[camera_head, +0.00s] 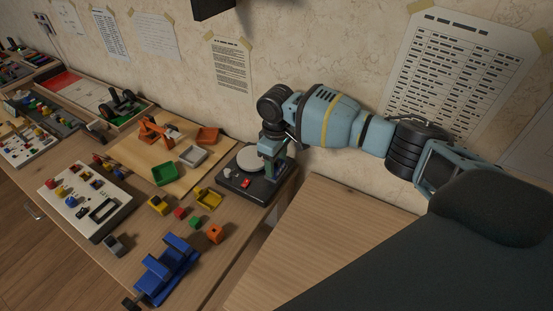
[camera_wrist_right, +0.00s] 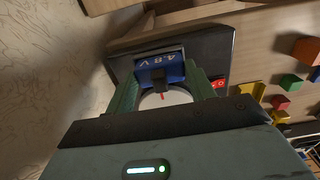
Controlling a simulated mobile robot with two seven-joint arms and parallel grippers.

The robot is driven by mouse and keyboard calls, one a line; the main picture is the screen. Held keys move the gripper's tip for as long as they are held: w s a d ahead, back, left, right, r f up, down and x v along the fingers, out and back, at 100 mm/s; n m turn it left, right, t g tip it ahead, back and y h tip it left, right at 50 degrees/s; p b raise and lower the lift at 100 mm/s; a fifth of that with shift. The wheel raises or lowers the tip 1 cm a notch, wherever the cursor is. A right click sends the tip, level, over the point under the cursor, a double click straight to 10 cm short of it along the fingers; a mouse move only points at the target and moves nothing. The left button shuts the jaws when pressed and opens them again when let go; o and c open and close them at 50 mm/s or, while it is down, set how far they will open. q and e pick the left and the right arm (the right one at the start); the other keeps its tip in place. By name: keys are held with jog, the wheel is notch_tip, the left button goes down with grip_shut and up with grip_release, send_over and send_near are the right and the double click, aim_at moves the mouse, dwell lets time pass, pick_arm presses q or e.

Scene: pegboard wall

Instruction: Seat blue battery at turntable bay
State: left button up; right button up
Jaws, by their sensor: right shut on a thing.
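The turntable has a dark base (camera_head: 262,190) with a pale round platter (camera_head: 250,160) and a small red switch (camera_head: 246,183), near the table's right end. My right gripper (camera_head: 271,150) points down at the back right of this base. In the right wrist view, the green fingers of the gripper (camera_wrist_right: 164,78) are shut on the blue battery (camera_wrist_right: 172,66), marked "4.8 V". The battery lies over or in the dark base (camera_wrist_right: 215,48); how deep it sits cannot be told. Part of the white platter (camera_wrist_right: 160,99) shows below it. My left gripper is out of view.
A blue toy vehicle (camera_head: 168,268), a yellow tray (camera_head: 208,198), a green tray (camera_head: 165,173) and small coloured blocks lie left of the turntable. A white panel (camera_head: 68,201) with knobs lies farther left. The wall (camera_head: 330,60) is close behind my right arm.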

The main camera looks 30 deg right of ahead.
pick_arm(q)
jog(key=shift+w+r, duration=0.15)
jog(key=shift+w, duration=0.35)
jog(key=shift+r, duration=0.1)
pick_arm(e)
jog(key=shift+f, duration=0.25)
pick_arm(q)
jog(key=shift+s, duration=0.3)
pick_arm(e)
jog(key=o, duration=1.5)
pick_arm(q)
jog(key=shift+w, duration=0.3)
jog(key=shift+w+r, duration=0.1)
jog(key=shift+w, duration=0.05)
